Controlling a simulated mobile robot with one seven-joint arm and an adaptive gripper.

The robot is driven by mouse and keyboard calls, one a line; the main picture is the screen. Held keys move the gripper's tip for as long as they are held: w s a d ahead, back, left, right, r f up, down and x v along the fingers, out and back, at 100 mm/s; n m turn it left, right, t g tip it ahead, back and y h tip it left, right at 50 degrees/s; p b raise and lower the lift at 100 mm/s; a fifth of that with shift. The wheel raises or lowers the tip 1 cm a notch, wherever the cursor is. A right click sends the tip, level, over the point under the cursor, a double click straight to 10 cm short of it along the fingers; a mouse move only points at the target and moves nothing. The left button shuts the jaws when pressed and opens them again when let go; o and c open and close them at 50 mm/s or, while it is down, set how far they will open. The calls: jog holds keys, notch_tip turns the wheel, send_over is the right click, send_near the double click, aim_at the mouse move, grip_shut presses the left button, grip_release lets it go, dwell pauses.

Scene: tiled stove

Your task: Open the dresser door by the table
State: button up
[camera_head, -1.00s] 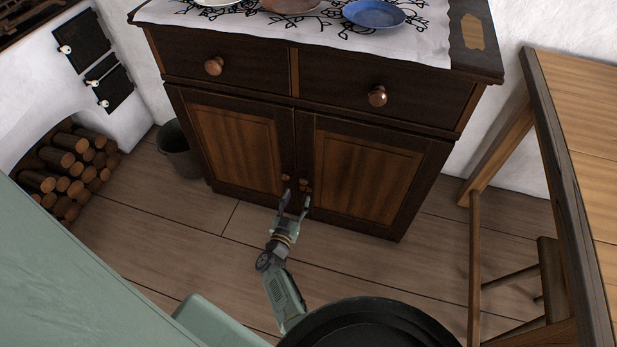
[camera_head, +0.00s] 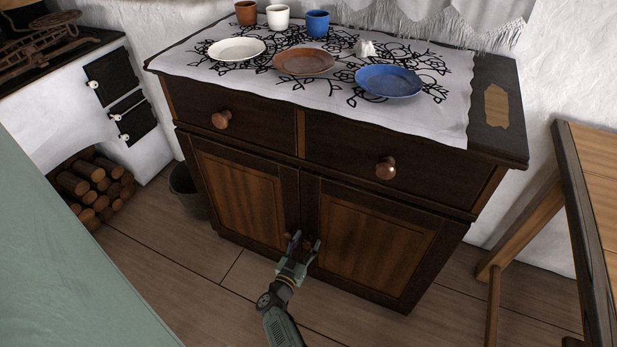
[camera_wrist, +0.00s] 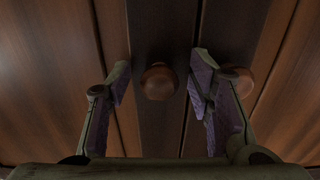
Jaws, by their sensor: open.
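The dark wooden dresser (camera_head: 255,160) has two lower doors with lighter panels. The right door (camera_head: 375,235) is on the side of the table (camera_head: 595,185), and both doors look shut. My gripper (camera_head: 305,243) is open at the small round knobs by the seam between the doors. In the wrist view, one knob (camera_wrist: 159,82) sits between the open fingers (camera_wrist: 161,68), with no clear contact. A second knob (camera_wrist: 238,80) is partly hidden behind the right finger. I cannot tell for sure which door the knob between the fingers belongs to.
Plates and cups stand on the dresser's cloth (camera_head: 330,85). Two drawers with knobs (camera_head: 386,168) lie above the doors. A dark bucket (camera_head: 187,188) and a white stove with firewood (camera_head: 95,185) are at left. Bare floor (camera_head: 180,265) lies in front.

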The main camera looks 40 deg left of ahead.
jog(key=shift+c, duration=0.5)
grip_shut()
dwell(0.3)
